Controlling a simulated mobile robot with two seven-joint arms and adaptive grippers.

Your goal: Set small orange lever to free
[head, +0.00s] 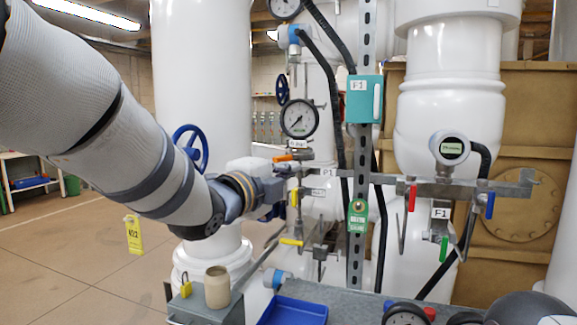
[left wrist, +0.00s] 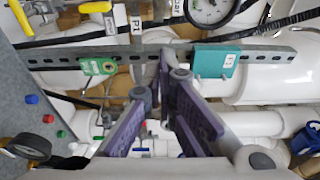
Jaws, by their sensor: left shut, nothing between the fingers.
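The small orange lever (head: 283,157) is on the pipework below the round gauge in the head view. It looks roughly level, pointing left. My left gripper (head: 281,181) is just below it, and I cannot tell whether they touch. In the left wrist view the purple fingers of the left gripper (left wrist: 168,72) come together at their tips with nothing between them. I cannot make out the orange lever for certain there.
Yellow levers (head: 291,241) hang below. A red-handled lever (head: 412,198) is at the right. A round gauge (head: 299,118), a perforated upright (head: 357,245), a teal box (head: 365,99) and a green tag (head: 358,216) crowd the area. A blue tray (head: 295,312) is below.

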